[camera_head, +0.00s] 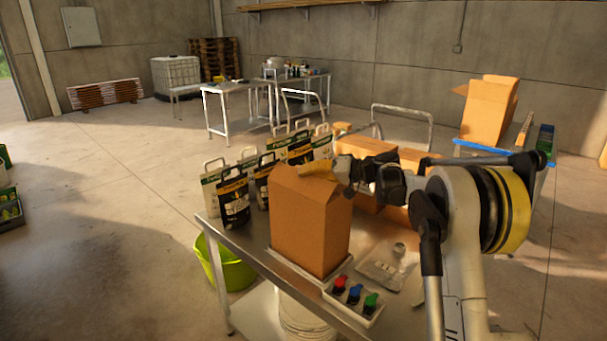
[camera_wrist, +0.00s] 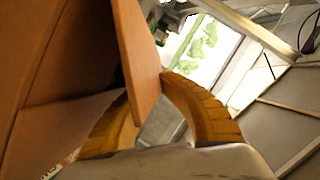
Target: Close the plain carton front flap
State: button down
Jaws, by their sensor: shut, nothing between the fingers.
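The plain carton (camera_head: 308,230) stands upright on the steel table, its flaps (camera_head: 292,183) rising at a slant around the top. I cannot tell which one is the front flap. My gripper (camera_head: 317,167) is at the carton's upper rim, on the far right side of the top. In the wrist view the carton's brown wall (camera_wrist: 40,60) fills the left. A flap (camera_wrist: 138,55) stands edge-on in front of my orange fingers, and hides their tips. My gripper is shut with nothing held; whether the fingers touch the flap is unclear.
Printed bags (camera_head: 234,200) stand left of and behind the carton. A tray with coloured switches (camera_head: 353,298) and a clear plastic packet (camera_head: 386,268) lie at the front right. More cartons (camera_head: 360,160) sit behind. A green bucket (camera_head: 228,270) stands below the table's left edge.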

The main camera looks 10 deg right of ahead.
jog(key=shift+f, duration=0.1)
dwell(0.5)
jog(key=c, duration=1.7)
grip_release()
jog(key=shift+d, duration=0.1)
jog(key=v, duration=1.1)
jog(key=shift+s+d, duration=0.25)
jog(key=shift+d, duration=0.1)
